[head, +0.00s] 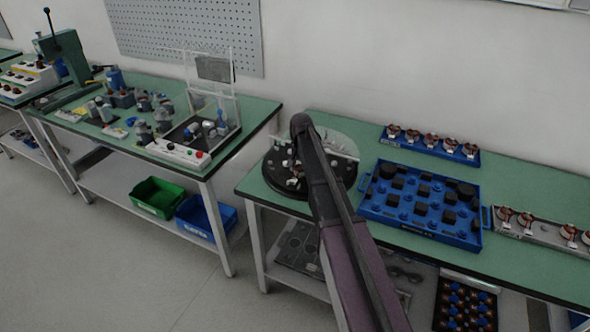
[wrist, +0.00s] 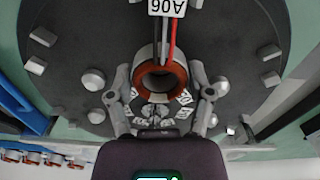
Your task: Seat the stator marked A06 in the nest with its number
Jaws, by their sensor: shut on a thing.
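The labels are too small to read surely. In the head view the same plate (head: 275,187) lies on the green bench, and my arm hides much of it and my gripper.
A blue tray (head: 400,228) with black blocks and blue posts is right of the plate. A blue rack (head: 467,158) of stators stands behind it, a grey rack (head: 510,230) at far right. A clear panel (head: 340,142) stands by the plate.

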